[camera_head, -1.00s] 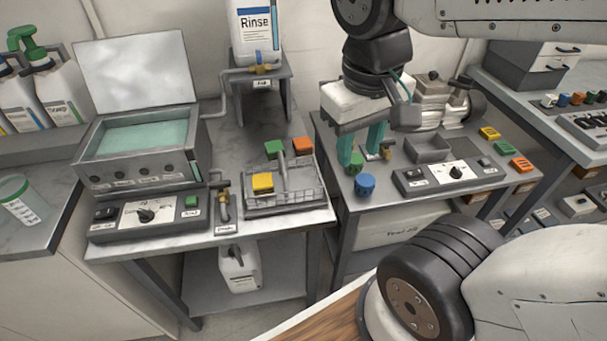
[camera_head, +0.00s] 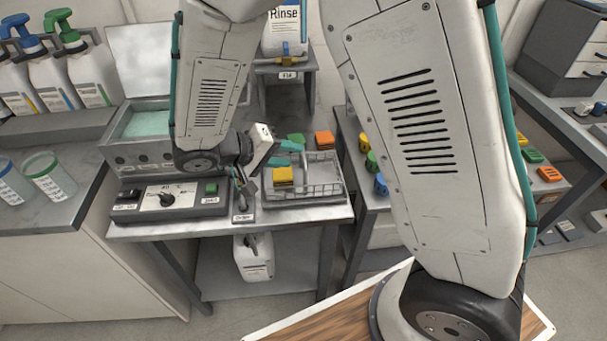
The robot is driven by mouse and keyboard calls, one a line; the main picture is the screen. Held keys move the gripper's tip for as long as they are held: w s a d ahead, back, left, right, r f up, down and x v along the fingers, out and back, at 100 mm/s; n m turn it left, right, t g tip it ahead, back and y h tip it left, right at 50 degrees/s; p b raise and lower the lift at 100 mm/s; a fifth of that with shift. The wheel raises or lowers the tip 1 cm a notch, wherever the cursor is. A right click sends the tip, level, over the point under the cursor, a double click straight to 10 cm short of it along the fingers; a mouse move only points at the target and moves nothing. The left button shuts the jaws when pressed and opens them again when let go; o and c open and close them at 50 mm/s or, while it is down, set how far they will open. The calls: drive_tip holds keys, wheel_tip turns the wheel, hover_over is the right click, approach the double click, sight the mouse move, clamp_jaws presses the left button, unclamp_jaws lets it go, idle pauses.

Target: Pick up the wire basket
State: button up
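The wire basket (camera_head: 322,189) sits on a tray on the middle table, right of the control panel. Its grey wire rim and side show. A yellow block (camera_head: 283,174) is at its left part. My gripper (camera_head: 289,152) is at the left rear of the basket, above it, tilted with its teal fingers pointing right. The two fingers appear apart with nothing seen between them. Part of the gripper is hidden by its own body, and I cannot tell whether a finger touches the basket.
A green block (camera_head: 296,139) and an orange block (camera_head: 325,139) lie behind the basket. The ultrasonic-style bath (camera_head: 140,151) and a control panel (camera_head: 168,199) stand to the left. A Rinse container (camera_head: 285,35) stands on a raised shelf behind. My arm hides much of the right table.

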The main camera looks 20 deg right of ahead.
sight(309, 157)
drive_tip(key=shift+w+f, duration=0.15)
drive_tip(key=shift+f, duration=0.25)
drive_tip(key=shift+w+d+f, duration=0.1)
drive_tip(key=shift+d+f, duration=0.1)
drive_tip(key=x, duration=0.7)
drive_tip(key=shift+d+r, duration=0.15)
drive_tip(key=shift+r, duration=0.2)
clamp_jaws()
